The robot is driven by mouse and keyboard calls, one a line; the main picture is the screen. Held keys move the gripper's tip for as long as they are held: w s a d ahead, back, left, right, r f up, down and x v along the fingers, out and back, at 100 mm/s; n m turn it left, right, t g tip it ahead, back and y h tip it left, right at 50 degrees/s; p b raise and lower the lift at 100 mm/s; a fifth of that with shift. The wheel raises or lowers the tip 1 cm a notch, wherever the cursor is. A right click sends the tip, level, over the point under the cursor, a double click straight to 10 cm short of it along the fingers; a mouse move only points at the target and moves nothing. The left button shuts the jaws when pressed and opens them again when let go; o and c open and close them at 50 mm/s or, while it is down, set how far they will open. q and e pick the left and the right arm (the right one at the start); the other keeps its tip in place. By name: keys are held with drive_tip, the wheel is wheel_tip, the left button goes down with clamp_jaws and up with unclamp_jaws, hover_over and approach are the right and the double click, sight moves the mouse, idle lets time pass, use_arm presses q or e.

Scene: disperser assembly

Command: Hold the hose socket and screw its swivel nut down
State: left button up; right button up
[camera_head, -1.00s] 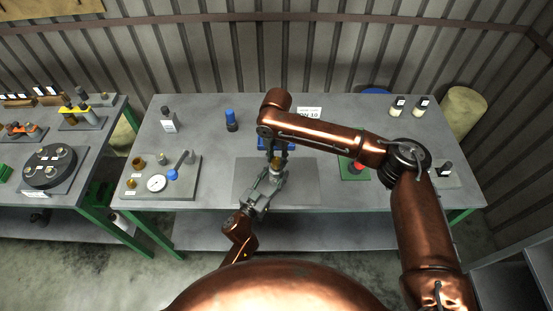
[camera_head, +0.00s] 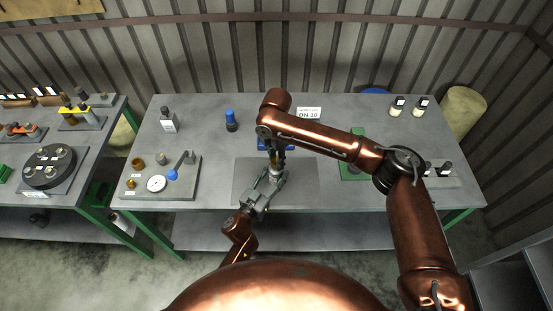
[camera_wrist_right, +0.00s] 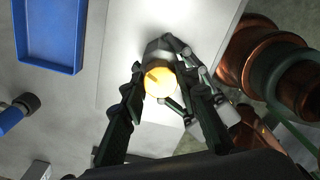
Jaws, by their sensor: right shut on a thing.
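My left gripper (camera_head: 274,172) reaches in from below over the bench mat and is shut on the grey hose socket (camera_wrist_right: 158,50). The brass-yellow swivel nut (camera_wrist_right: 160,82) sits at the socket, seen end-on in the right wrist view. My right gripper (camera_wrist_right: 163,84) comes down from above and is shut on the nut, with a dark finger on each side. In the head view my right wrist and fingers largely hide the nut and socket.
A blue tray (camera_wrist_right: 50,35) lies close behind the grippers. A plate with a gauge (camera_head: 157,184) and brass parts is at left. A blue-capped bottle (camera_head: 231,121) stands behind. The grey mat (camera_head: 305,182) has bare room.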

drive_tip(key=m, duration=0.5)
drive_tip(key=shift+m, duration=0.7)
drive_tip(key=o, duration=1.1)
drive_tip(key=shift+o, duration=0.2)
drive_tip(key=shift+r, duration=0.1)
wheel_tip(320, 180, up, 12)
